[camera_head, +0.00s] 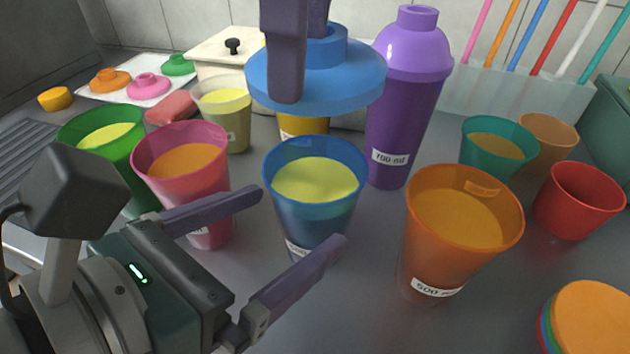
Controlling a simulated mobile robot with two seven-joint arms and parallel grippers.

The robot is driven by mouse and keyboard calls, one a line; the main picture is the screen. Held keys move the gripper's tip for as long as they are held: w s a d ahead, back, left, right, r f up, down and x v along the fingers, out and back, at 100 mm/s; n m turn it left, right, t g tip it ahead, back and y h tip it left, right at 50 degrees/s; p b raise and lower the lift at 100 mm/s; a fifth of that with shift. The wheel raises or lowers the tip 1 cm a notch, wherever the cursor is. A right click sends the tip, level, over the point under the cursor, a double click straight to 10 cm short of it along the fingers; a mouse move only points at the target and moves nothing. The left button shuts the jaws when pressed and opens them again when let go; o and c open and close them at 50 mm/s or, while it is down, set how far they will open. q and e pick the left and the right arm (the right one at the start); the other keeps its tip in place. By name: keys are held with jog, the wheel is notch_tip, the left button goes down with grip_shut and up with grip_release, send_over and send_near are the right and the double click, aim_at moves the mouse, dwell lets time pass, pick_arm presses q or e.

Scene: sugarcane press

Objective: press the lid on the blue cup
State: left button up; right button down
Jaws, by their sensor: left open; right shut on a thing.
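The blue cup (312,220) stands upright near the middle of the counter, with yellow-green liquid inside and an open top. My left gripper (300,217) is open, its two purple fingers spread toward the blue cup, one on the cup's left side and one at its front right. I cannot tell whether they touch it. My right gripper (287,90) comes from above and is shut on the blue lid (350,84). The lid is held level above and slightly behind the blue cup, apart from its rim. One finger hides part of the lid.
A pink cup (205,210) and green cup (140,185) stand left, close to my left gripper. An orange cup (415,245) stands right, a purple shaker (385,140) behind. Teal (510,170) and red (580,200) cups are farther right. Loose lids (148,86) lie back left.

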aim_at(333, 195)
pick_arm(q)
jog(key=x, duration=0.5)
jog(key=shift+w+d+f, duration=0.15)
jog(key=shift+w+d, duration=0.05)
jog(key=shift+w, duration=0.1)
grip_shut()
pick_arm(e)
jog(key=shift+g, duration=0.3)
jog(key=shift+w+f, duration=0.1)
jog(key=shift+f, duration=2.4)
